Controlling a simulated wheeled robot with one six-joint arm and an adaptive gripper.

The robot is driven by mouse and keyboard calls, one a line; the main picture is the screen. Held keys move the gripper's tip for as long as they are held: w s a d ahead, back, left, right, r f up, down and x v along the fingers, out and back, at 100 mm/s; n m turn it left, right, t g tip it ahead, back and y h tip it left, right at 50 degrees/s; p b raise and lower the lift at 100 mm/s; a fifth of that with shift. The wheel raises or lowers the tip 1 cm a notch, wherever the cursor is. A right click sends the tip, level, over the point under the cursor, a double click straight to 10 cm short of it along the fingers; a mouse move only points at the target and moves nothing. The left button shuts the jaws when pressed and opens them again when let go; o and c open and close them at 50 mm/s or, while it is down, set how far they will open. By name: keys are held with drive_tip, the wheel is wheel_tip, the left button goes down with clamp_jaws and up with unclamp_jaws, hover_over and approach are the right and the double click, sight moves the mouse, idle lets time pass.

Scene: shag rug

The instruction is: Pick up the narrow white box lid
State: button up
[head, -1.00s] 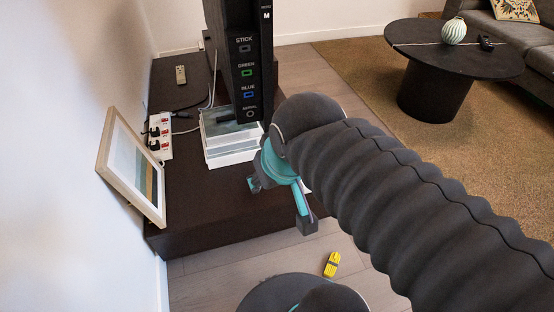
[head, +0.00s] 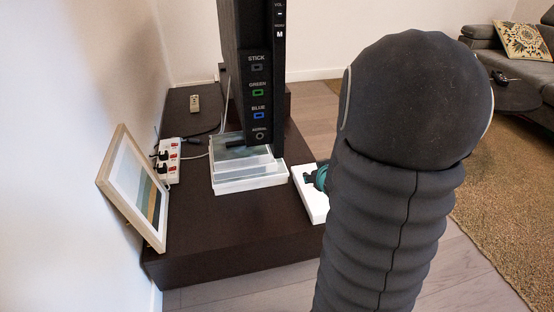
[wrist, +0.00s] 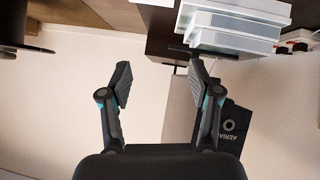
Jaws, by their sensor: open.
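A narrow white box lid (head: 309,195) lies flat on the dark low cabinet, just right of the stacked white box. My arm hides its right part. A thin white edge (wrist: 155,2) at the top of the wrist view appears to be the lid. My gripper (head: 317,178) shows only in part beside my arm link, and overlaps the lid in the head view. I cannot tell its height above the lid. In the wrist view my gripper (wrist: 160,78) has its two fingers wide apart with nothing between them.
The cabinet's front is clear.

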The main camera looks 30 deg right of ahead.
drive_tip(key=s+d+f+m+t+y+b, duration=0.1)
drive_tip(key=d+f, duration=0.2)
drive_tip(key=f, duration=0.3)
drive_tip(key=s+d+f+t+b, duration=0.1)
drive_tip(key=d+f+t+b, duration=0.15)
drive_tip(key=f, duration=0.35)
drive_tip(key=shift+g, duration=0.35)
drive_tip(key=x, duration=1.3)
drive_tip(key=shift+w+d+r, duration=0.1)
drive_tip(key=shift+w+d, duration=0.1)
drive_tip(key=shift+d, duration=0.25)
clamp_jaws()
